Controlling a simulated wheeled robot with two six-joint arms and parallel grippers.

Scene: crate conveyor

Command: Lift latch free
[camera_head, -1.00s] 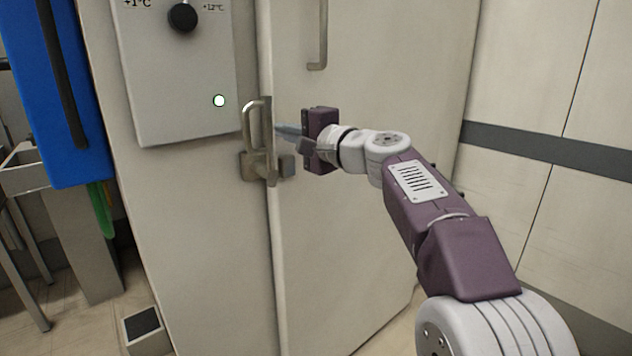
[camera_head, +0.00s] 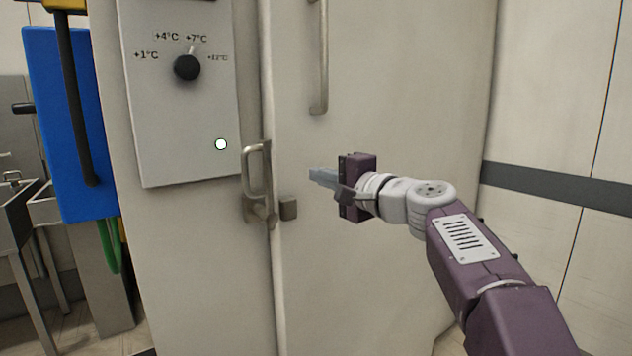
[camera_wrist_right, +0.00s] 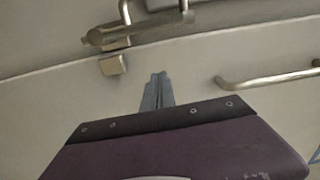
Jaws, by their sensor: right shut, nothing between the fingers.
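The metal latch (camera_head: 257,175) sits at the seam between the fridge's frame and its door, with its loop handle upright. A small metal block (camera_head: 288,207) is fixed on the door just right of the latch's lower part, and a gap shows between them. In the right wrist view the latch (camera_wrist_right: 135,30) and block (camera_wrist_right: 113,65) lie beyond the fingertips. My right gripper (camera_head: 312,174) is shut and empty. Its tips point left, in front of the door and short of the latch, touching neither. My left gripper is not in view.
The door (camera_head: 400,110) has a long vertical handle (camera_head: 320,60) above and right of the latch. A control panel (camera_head: 180,115) with a black knob (camera_head: 187,67) and a lit round light (camera_head: 221,144) is left of it. A blue object (camera_head: 65,120) stands at far left.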

